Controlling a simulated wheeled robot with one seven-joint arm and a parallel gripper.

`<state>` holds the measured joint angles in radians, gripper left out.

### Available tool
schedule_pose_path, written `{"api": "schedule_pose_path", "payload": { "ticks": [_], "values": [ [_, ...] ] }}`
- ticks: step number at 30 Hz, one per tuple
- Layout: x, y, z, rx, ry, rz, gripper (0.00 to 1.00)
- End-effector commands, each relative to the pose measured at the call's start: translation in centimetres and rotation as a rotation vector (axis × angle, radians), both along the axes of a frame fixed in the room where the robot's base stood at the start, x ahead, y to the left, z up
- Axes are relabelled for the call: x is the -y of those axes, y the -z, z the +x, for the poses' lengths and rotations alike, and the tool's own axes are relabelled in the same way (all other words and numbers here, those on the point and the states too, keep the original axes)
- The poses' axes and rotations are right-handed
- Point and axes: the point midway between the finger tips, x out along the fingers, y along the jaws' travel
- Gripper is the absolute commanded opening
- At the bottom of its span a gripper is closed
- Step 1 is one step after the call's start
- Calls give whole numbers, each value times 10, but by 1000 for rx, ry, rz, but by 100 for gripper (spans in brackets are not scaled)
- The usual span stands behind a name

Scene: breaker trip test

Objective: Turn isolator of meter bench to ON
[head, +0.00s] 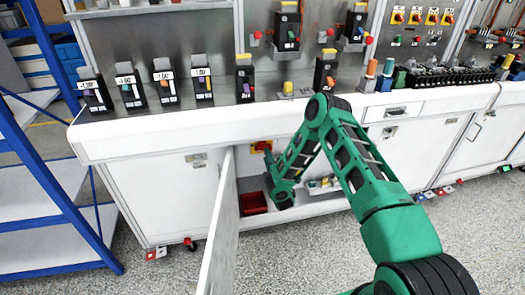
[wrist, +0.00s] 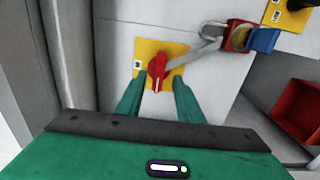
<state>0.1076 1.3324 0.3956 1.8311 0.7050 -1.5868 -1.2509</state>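The isolator is a red rotary handle (wrist: 157,72) on a yellow plate (wrist: 174,51) in the wrist view. The handle stands roughly upright, tilted slightly. Its small label is too small to read. My gripper is largely hidden by my arm in the head view.
A grey hasp (wrist: 207,45) reaches from near the plate to a red padlock (wrist: 240,36) and blue padlock (wrist: 264,40). A red bin (wrist: 299,110) is at right. The open white cabinet door (head: 222,230) stands left of my arm. A blue rack (head: 50,170) is far left.

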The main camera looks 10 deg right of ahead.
Motion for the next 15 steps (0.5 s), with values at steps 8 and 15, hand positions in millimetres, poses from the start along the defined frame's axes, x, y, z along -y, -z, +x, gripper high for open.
{"api": "schedule_pose_path", "payload": {
  "ticks": [8, 15],
  "values": [
    [-7, -2, 45, 3, -8, -1, 34],
    [-7, -1, 66, 1, -7, 1, 34]
  ]
}}
